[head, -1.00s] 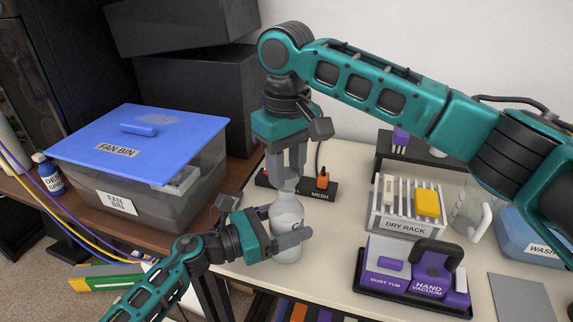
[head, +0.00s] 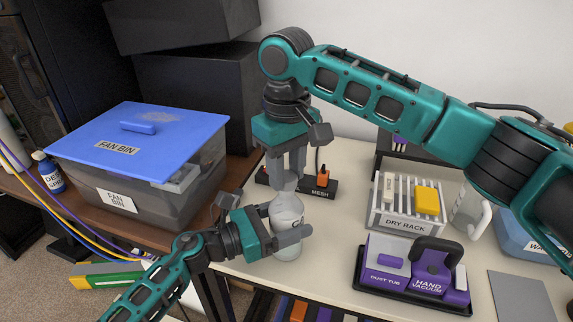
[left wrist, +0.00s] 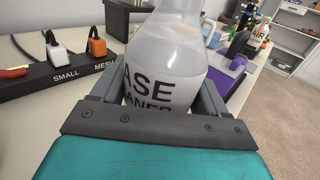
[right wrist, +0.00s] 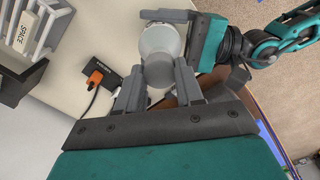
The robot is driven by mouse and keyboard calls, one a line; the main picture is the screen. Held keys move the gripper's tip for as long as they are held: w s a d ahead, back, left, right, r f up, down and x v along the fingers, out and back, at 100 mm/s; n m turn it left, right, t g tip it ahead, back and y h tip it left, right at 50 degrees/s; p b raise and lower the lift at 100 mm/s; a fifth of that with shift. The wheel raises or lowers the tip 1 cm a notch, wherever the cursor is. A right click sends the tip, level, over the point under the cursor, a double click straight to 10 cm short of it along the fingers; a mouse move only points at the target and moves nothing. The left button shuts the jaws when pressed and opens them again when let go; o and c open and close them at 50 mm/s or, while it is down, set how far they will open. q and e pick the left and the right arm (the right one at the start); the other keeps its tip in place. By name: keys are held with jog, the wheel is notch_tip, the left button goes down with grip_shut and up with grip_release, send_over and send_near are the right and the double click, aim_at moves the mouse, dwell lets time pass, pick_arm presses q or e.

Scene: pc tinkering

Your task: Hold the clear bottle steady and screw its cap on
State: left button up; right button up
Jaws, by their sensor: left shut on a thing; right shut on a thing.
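The clear bottle (head: 287,215) stands upright near the front left edge of the pale table, with dark lettering on its label. My left gripper (head: 284,233) is shut around its body from the left. In the left wrist view the bottle (left wrist: 165,65) fills the space between the fingers. The right wrist view shows the cap (right wrist: 160,72) between the fingers, in line with the bottle. Whether the threads are engaged is hidden.
A power strip (head: 325,189) with an orange plug lies behind the bottle. To the right are the dry rack (head: 402,228) and the purple hand vacuum tray (head: 412,304). The blue-lidded fan bin (head: 140,145) stands left. Bare table lies between bottle and rack.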

jog(key=shift+f, duration=0.7)
jog(key=o, duration=1.1)
jog(key=shift+m, duration=0.3)
